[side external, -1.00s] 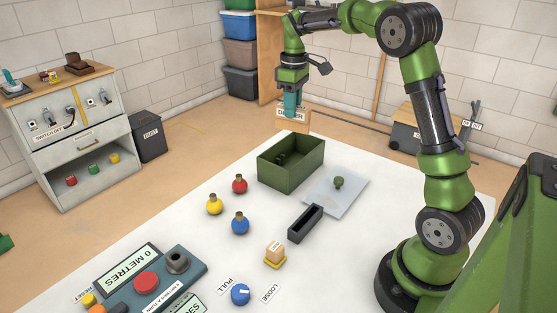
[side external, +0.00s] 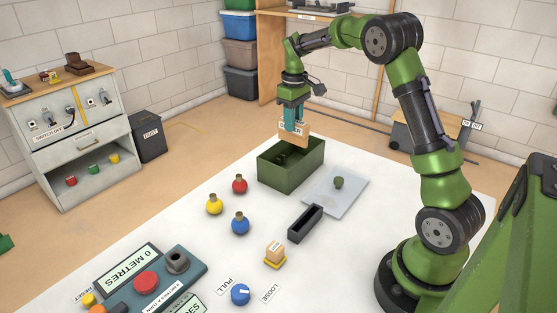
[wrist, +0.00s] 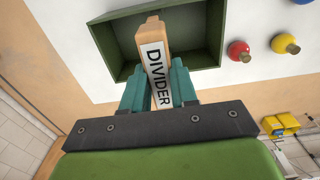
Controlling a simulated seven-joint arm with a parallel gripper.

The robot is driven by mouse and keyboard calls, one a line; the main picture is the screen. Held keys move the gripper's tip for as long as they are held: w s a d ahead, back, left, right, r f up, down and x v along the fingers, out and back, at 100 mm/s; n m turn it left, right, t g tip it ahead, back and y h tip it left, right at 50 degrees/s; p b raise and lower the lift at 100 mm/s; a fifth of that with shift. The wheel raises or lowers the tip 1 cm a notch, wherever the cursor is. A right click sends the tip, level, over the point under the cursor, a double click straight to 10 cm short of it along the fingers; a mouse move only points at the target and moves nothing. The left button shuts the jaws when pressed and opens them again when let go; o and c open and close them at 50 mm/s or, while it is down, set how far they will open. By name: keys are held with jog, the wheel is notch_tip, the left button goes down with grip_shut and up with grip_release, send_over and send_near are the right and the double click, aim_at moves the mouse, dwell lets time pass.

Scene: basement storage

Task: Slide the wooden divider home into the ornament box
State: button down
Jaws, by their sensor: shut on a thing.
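The wooden divider (side external: 294,138), a light wood board with a white DIVIDER label, is held upright by my gripper (side external: 293,124). My gripper's teal fingers are shut on it, and they also show in the wrist view (wrist: 160,88) on both sides of the divider (wrist: 152,42). The green open ornament box (side external: 296,174) stands on the white table at the back. The divider is over the box's back rim area in the side view, its lower edge around rim height. I cannot tell whether it is inside the box. A dark round thing lies inside the box at left.
A grey lid-like plate (side external: 338,190) with a green knob lies right of the box. A black narrow tray (side external: 305,223) is in front. Red (side external: 239,184), yellow (side external: 214,204) and blue (side external: 239,223) ornaments stand left of it. A control panel (side external: 150,285) fills the front left.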

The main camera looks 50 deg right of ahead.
aim_at(293, 137)
jog(key=shift+f, duration=2.8)
jog(key=shift+f, duration=2.25)
jog(key=c, duration=0.8)
grip_release()
jog(key=shift+r, duration=0.1)
notch_tip(293, 137, up, 17)
jog(key=shift+f, duration=0.15)
